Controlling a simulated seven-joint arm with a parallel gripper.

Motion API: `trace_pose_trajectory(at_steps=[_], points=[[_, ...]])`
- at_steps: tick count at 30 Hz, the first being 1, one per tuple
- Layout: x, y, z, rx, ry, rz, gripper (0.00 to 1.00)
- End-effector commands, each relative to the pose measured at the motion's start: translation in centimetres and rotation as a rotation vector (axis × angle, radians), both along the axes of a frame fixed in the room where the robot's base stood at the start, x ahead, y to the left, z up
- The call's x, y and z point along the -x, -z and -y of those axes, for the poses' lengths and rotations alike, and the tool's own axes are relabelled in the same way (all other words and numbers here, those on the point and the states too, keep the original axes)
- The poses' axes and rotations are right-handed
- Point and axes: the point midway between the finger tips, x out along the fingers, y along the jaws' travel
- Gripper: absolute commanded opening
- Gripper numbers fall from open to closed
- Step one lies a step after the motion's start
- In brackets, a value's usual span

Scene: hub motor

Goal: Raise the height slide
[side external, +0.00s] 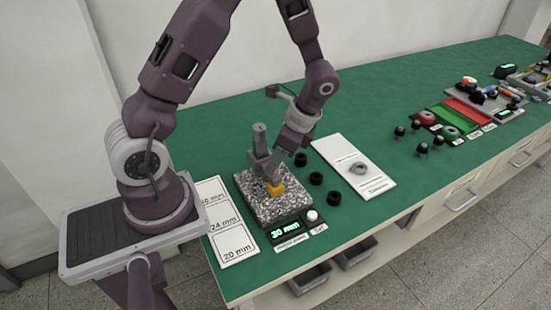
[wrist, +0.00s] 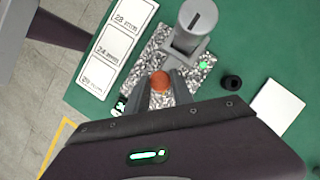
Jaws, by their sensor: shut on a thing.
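The height gauge has a speckled granite base (side external: 250,208) and an upright grey column (side external: 260,138). My gripper (side external: 273,179) comes down from above right and is shut on the slide's orange-red knob (wrist: 160,81). In the wrist view the knob shows between my two fingers, with the grey column (wrist: 191,30) behind it. A lit display (side external: 286,230) at the base's front reads 30 mm. The fingers partly hide the slide.
White cards marked 28 mm, 24 mm and 20 mm (side external: 234,245) lie left of the base. Several black rings (side external: 316,178) stand just right of it, and a white board (side external: 378,184) with a grey ring lies beyond. Trays and small parts fill the far right.

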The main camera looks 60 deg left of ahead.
Motion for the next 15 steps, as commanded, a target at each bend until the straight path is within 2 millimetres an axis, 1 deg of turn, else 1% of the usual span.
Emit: trace_pose_trajectory(at_steps=[10,15], points=[[0.0,-0.2,0.0,0.001,0.0,0.001,0.0],[-0.1,-2.3,0.0,-0.001,0.0,0.004,0.0]])
